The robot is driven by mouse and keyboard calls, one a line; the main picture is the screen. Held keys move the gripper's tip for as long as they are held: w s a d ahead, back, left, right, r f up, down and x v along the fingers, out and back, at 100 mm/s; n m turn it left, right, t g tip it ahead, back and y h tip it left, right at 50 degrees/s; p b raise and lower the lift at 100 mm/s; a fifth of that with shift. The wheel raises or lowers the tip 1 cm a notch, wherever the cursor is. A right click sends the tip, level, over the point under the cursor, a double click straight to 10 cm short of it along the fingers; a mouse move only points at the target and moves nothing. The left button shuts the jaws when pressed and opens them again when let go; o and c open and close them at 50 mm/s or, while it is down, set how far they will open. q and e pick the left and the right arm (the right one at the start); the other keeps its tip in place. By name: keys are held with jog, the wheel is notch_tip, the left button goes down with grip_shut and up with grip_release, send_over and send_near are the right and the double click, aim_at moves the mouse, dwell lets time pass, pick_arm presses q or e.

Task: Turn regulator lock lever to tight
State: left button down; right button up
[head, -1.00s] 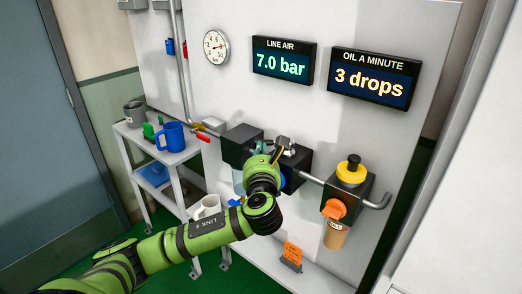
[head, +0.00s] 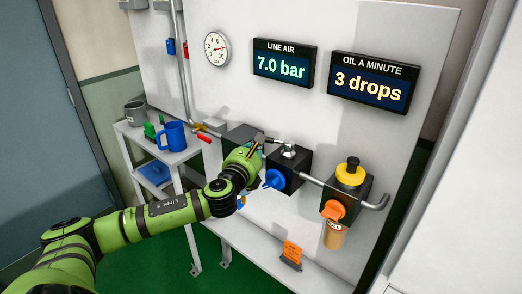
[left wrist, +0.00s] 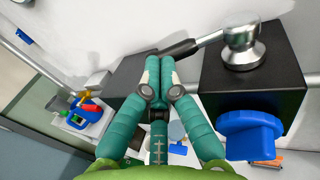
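The regulator is a black block (head: 289,172) on the white panel, with a blue knob (head: 274,180) on its front. Its lock lever has a silver hub (head: 289,151) on top and an arm reaching left to a dark grip. In the left wrist view the hub (left wrist: 242,50) is at upper right and the black grip (left wrist: 180,48) ends by my fingertips. My left gripper (head: 258,142) is at the lever's left end. Its teal fingers (left wrist: 160,62) meet at the tips and look shut, with nothing visible between them. Contact with the grip is unclear. My right gripper is out of view.
A lubricator with yellow cap (head: 350,173) and orange knob (head: 333,210) sits right of the regulator. Another black block (head: 238,134) is left, partly behind my gripper. Displays read 7.0 bar (head: 284,66) and 3 drops (head: 370,84). A shelf holds a blue mug (head: 173,136).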

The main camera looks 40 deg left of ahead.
pick_arm(q)
jog(key=shift+a+p+x, duration=0.2)
jog(key=shift+p+x, duration=0.4)
jog(key=shift+x, duration=0.7)
jog(key=shift+s+a, duration=0.1)
jog(key=shift+a, duration=0.05)
